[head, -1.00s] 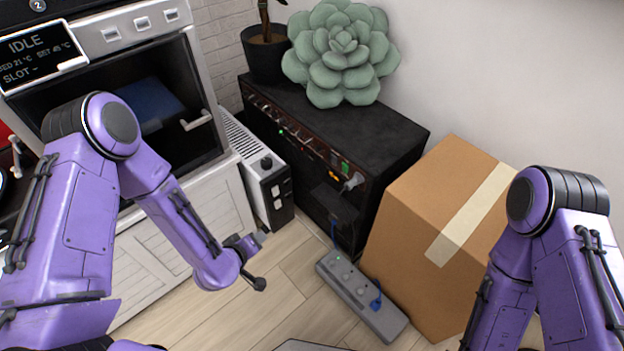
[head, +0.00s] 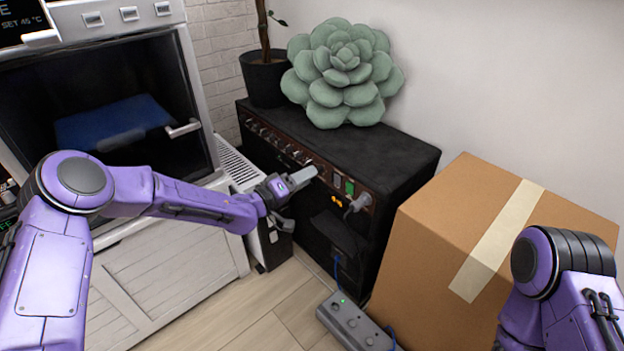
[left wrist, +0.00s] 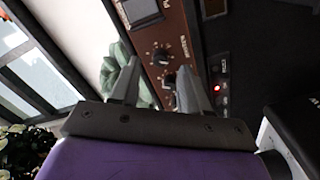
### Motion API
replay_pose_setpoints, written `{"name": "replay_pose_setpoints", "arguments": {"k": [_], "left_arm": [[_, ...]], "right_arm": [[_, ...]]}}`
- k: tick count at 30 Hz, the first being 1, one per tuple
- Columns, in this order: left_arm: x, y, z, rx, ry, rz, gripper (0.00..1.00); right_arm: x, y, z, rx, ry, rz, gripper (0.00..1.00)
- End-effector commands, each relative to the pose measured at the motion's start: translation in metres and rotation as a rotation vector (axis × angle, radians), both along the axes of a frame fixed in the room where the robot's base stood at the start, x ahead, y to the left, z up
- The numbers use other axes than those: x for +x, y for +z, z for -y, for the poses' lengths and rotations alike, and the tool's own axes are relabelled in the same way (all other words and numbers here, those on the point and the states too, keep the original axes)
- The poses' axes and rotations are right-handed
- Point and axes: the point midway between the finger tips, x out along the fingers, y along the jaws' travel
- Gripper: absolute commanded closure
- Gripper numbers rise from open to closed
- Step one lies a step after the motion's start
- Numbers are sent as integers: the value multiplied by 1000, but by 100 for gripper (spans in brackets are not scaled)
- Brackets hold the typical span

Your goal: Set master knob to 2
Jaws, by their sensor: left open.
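The black amplifier (head: 385,160) stands against the wall, with a brown control strip along its front that carries several knobs. In the left wrist view the strip shows a black knob (left wrist: 161,57) with a pale scale around it, and another knob (left wrist: 169,80) close below it. The lettering is too small for me to read surely, so I cannot tell which is the master knob or its setting. My left gripper (head: 298,198) is open in front of the strip's right part, its fingertips (left wrist: 160,67) on either side of the knobs' area; contact is unclear. My right gripper is out of view.
A green succulent cushion (head: 345,75) and a potted plant (head: 264,78) sit on the amplifier. A plug (head: 357,203) sticks out of its front.

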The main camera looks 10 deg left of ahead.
Motion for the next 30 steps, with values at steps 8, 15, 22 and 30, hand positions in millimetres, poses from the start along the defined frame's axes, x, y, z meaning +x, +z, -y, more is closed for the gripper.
{"name": "replay_pose_setpoints", "arguments": {"k": [8, 15, 22, 30], "left_arm": [[23, -1, 19, 0, 0, -1, 54], [24, 0, 19, 0, 0, -1, 61], [23, 0, 19, 0, 0, -1, 100], [23, 0, 18, 31, 0, 21, 100]], "right_arm": [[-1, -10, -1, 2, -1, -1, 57], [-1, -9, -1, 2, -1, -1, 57], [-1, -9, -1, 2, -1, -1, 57], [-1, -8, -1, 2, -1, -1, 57]]}}
